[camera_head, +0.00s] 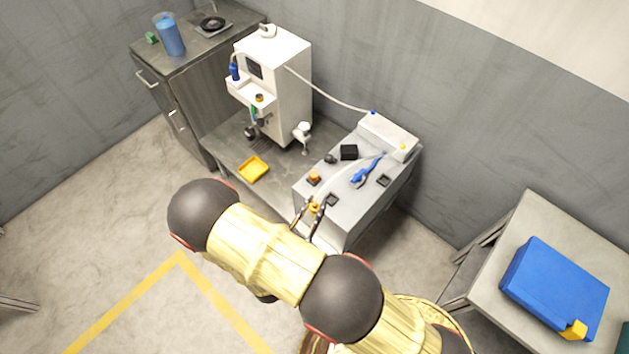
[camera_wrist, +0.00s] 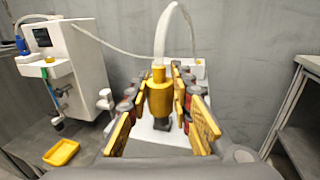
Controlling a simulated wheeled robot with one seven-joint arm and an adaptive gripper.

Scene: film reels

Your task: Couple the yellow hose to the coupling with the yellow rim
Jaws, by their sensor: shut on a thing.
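The yellow hose has a yellow end piece (camera_wrist: 160,92) and a pale flexible tube (camera_wrist: 166,32). My gripper (camera_wrist: 164,108) is shut on this end piece, which stands roughly upright between the fingers. In the head view my gripper (camera_head: 313,212) is above the near left part of the grey cart. The tube runs back toward a yellow spot on the white box on the cart. The coupling with the yellow rim (camera_head: 259,97) is on the ledge of the white machine, up and left of my gripper. It also shows in the wrist view (camera_wrist: 50,59); nothing is seen in it.
A blue connector (camera_head: 235,72) stands on the same ledge, and its pale hose spans to the white box (camera_head: 388,136). The cart (camera_head: 335,225) bears a blue tool (camera_head: 366,171) and an orange-topped button (camera_head: 314,177). A yellow tray (camera_head: 253,168) lies before the machine (camera_head: 290,70).

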